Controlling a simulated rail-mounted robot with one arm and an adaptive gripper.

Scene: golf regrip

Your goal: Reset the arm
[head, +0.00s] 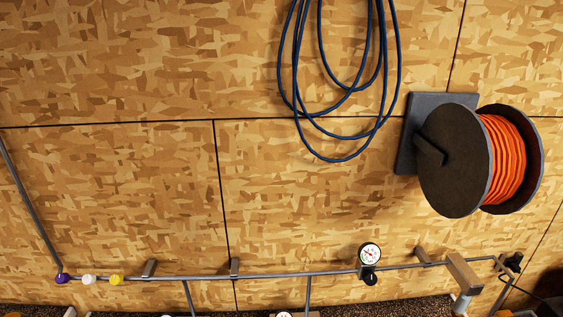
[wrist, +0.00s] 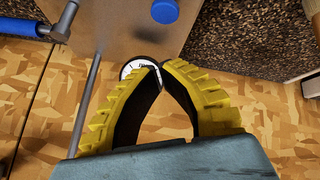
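My gripper (wrist: 161,72) shows in the wrist view, with ribbed yellow fingers and black inner pads. The fingers bow outward and their tips come together at the front. I see nothing held between them. A white-faced round gauge (wrist: 136,67) lies behind the fingertips, partly covered by them; I cannot tell whether they touch it. My arm and gripper do not show in the head view.
In the head view, a pipe (head: 200,277) with a gauge (head: 369,254) runs along the chipboard wall (head: 110,190). A dark blue hose (head: 340,160) and an orange cable reel (head: 455,160) are above. In the wrist view, a blue knob (wrist: 165,11) and blue-handled bar (wrist: 25,27) are near the top.

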